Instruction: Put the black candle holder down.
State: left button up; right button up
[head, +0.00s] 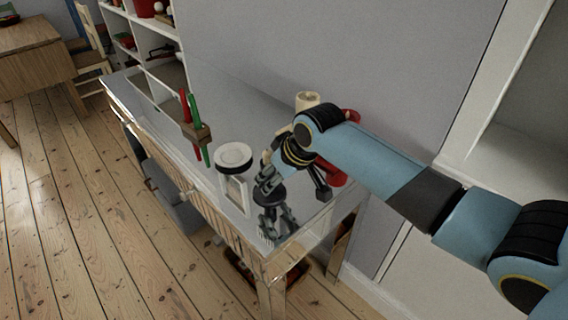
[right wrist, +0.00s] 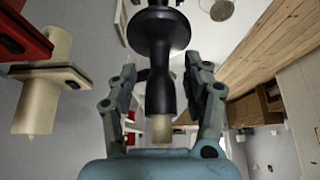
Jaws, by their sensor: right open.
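The black candle holder (right wrist: 160,75) stands between the two fingers of my right gripper (right wrist: 160,105) in the right wrist view, with a pale candle end (right wrist: 161,129) showing near the palm. The fingers are spread, with gaps visible beside its stem. In the head view my right gripper (head: 272,208) is over the near right end of the white-topped cabinet (head: 225,200). The dark round part of the holder (head: 268,196) shows there among the fingers. The arm hides much of this area, and I cannot tell exactly where its foot rests. My left gripper is not in view.
A white round-topped holder (head: 234,156) stands just left of my right gripper. Further along are red and green candles (head: 195,125) in a wooden block. A cream candle (head: 307,101) and red items (head: 334,174) are behind my arm. The cabinet's front edge is close.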

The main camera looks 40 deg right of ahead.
jog(key=v, duration=0.9)
jog(key=shift+s+r+p, duration=0.15)
jog(key=shift+r+p, duration=0.1)
jog(key=shift+p, duration=0.1)
